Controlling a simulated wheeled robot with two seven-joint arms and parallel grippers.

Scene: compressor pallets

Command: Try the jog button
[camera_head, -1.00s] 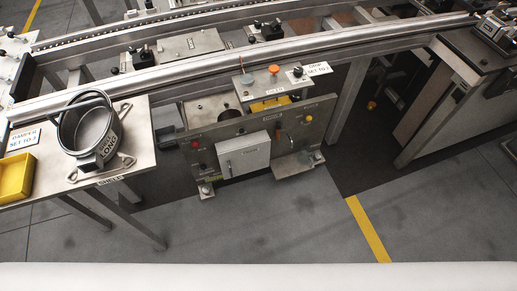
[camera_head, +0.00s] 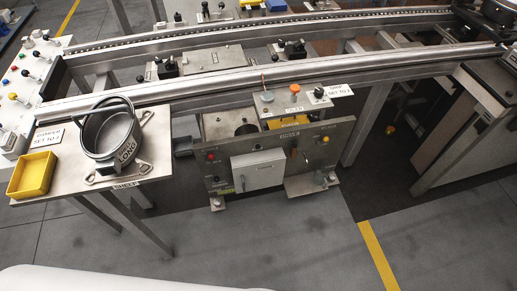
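A grey machine panel (camera_head: 270,158) stands below the conveyor rail at the centre. A small control box (camera_head: 291,103) on top of it carries an orange mushroom button (camera_head: 265,83), a pale button (camera_head: 294,88) and a black knob (camera_head: 318,92). I cannot read which button is marked jog. Neither of my grippers is in view.
At left, a steel table (camera_head: 60,191) holds a grey pot-shaped shell (camera_head: 112,133) marked LONG and a yellow tray (camera_head: 33,174). Another panel of coloured buttons (camera_head: 17,95) is at far left. The conveyor rail (camera_head: 200,87) crosses behind. The floor (camera_head: 290,235) in front is clear.

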